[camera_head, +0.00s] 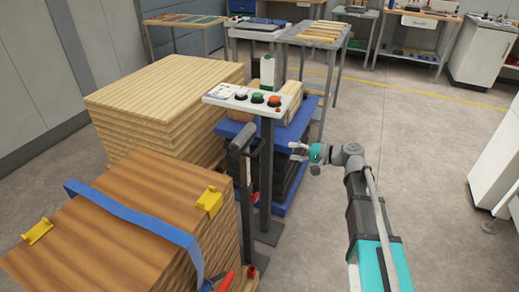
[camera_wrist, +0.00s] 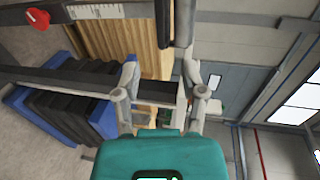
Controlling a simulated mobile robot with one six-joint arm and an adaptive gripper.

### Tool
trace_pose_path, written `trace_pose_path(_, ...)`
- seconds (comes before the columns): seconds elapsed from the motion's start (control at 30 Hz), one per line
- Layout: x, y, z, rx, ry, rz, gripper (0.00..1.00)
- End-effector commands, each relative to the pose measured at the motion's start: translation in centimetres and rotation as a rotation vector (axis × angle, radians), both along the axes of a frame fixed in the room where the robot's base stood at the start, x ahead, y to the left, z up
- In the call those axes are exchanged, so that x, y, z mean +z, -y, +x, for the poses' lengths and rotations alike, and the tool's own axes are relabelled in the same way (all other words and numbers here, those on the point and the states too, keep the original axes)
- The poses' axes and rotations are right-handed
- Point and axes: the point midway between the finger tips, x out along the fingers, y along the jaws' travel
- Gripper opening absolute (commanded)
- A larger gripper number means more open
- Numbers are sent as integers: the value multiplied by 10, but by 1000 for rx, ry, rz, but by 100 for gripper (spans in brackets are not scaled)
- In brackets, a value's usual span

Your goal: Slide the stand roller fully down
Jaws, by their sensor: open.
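The roller stand (camera_head: 246,185) is an upright post with a dark roller (camera_head: 243,138) at its top, between the strapped wood stack and the control post. The roller sits high on the stand. In the wrist view, a dark bar with a white scale (camera_wrist: 95,12) and a red knob (camera_wrist: 38,20) crosses the upper left; they seem to belong to the stand. A dark cylinder at the top centre may be the roller. My gripper (camera_head: 297,152) is open and empty, to the right of the stand and control post, apart from the roller. Its spread fingers show in the wrist view (camera_wrist: 160,78).
A control panel (camera_head: 248,99) with buttons stands on a dark post (camera_head: 266,170) between my gripper and the roller stand. Behind it is a blue lift table (camera_head: 290,135). Wood stacks (camera_head: 165,85) fill the left. Floor to the right (camera_head: 430,170) is clear.

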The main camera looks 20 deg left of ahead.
Motion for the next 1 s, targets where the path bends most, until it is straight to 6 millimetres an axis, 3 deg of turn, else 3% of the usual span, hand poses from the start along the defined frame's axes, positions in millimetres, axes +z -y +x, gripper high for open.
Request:
trace_pose_path(0.27,-6,-22,2,1,0,-1,54)
trace_pose_path(1.0,-27,-120,11,0,0,0,54)
